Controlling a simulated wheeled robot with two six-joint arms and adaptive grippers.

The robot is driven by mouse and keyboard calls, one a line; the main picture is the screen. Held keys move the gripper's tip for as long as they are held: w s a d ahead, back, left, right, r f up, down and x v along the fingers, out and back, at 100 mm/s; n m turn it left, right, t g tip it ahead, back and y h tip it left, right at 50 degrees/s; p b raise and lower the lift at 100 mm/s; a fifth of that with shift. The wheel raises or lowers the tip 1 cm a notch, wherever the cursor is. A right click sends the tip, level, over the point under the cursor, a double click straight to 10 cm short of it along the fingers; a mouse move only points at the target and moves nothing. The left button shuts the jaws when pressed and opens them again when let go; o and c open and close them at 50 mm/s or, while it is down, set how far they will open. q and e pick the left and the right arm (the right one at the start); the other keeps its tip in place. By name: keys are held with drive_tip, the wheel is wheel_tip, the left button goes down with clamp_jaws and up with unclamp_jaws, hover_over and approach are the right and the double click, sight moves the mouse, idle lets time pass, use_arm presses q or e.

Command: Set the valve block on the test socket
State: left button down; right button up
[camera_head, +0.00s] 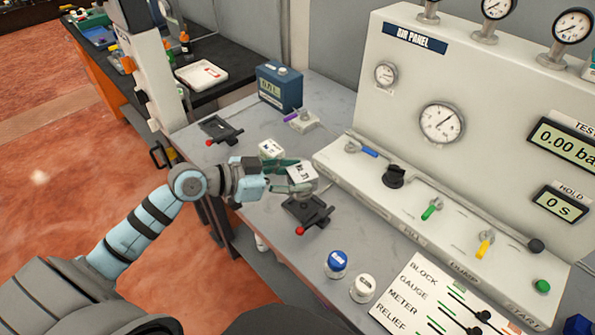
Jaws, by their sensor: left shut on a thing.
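My left gripper (287,177) reaches in from the left over the grey bench and is shut on a small white block with dark print, which I take as the valve block (302,172). The block is right above a black fixture with a red-knobbed lever (303,211), likely the test socket. I cannot tell whether the block touches it, as the fingers and block cover its top. A similar black fixture with a red knob (219,130) stands empty farther back. My right gripper is not in view.
A white block (270,149) and one with a purple lever (301,121) stand behind the gripper. A blue box (279,87) is at the back. The air panel (450,120) bounds the right. Blue-capped (336,264) and white-capped (363,288) jars and a label card (440,305) are in front.

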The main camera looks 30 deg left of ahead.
use_arm(q)
drive_tip(key=shift+w+f, duration=0.15)
drive_tip(key=shift+w, duration=0.65)
drive_tip(key=shift+w+f+b, duration=0.2)
drive_tip(key=shift+f+b, duration=0.1)
wheel_tip(320, 180, down, 5)
drive_tip(key=b, duration=0.4)
drive_tip(key=shift+s+f, duration=0.1)
drive_tip(key=shift+f+b, duration=0.6)
drive_tip(key=shift+b, duration=0.2)
drive_tip(key=c, duration=1.1)
unclamp_jaws()
drive_tip(key=shift+s+r, duration=0.1)
drive_tip(key=shift+a, duration=0.1)
